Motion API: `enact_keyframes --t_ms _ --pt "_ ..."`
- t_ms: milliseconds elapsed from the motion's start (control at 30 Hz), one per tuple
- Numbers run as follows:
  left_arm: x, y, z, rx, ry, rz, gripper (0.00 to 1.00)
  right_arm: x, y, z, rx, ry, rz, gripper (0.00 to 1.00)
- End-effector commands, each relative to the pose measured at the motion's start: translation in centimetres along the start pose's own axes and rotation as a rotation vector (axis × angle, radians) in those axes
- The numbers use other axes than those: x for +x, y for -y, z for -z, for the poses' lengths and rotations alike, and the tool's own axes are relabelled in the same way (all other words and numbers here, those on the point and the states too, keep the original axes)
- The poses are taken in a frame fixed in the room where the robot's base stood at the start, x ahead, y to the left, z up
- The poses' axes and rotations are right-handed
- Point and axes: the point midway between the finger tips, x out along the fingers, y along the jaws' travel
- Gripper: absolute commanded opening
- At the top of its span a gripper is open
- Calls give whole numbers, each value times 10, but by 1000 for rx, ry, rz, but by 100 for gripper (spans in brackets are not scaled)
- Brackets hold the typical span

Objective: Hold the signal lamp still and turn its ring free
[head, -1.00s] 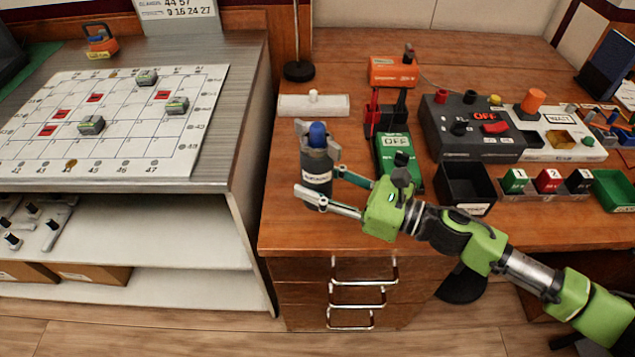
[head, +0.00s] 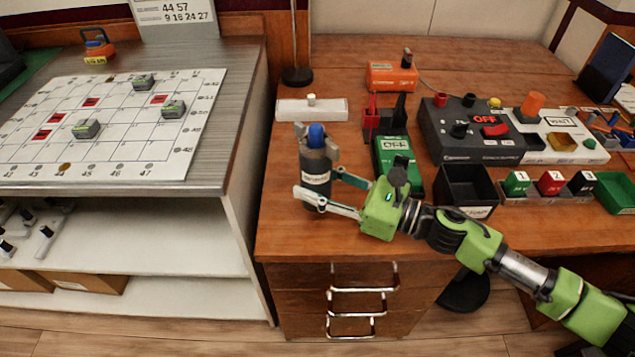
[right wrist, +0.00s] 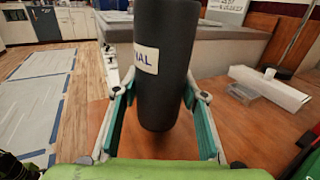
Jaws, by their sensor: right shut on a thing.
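My right gripper (head: 322,186) reaches in from the right and is shut on the lamp's body, below the ring. In the right wrist view the dark cylinder (right wrist: 165,65) stands between the two teal-padded fingers; its label is partly readable and its top is out of frame. My left gripper is not in view.
A white block (head: 312,109) lies behind the lamp. A green meter (head: 393,150), a black bin (head: 467,188) and a dark power supply (head: 470,130) stand to the right. A grey-topped counter (head: 215,160) with a grid sheet is at left. The desk's front left is clear.

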Motion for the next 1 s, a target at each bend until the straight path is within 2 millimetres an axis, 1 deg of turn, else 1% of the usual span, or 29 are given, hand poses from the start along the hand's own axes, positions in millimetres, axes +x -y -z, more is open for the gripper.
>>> enact_keyframes --t_ms 33,833,1000 --pt "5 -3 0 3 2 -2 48 1 1 2 -2 4 -1 0" --pt "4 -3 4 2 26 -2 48 6 10 12 -1 4 0 0" --pt "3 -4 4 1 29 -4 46 6 13 14 -1 4 0 0"
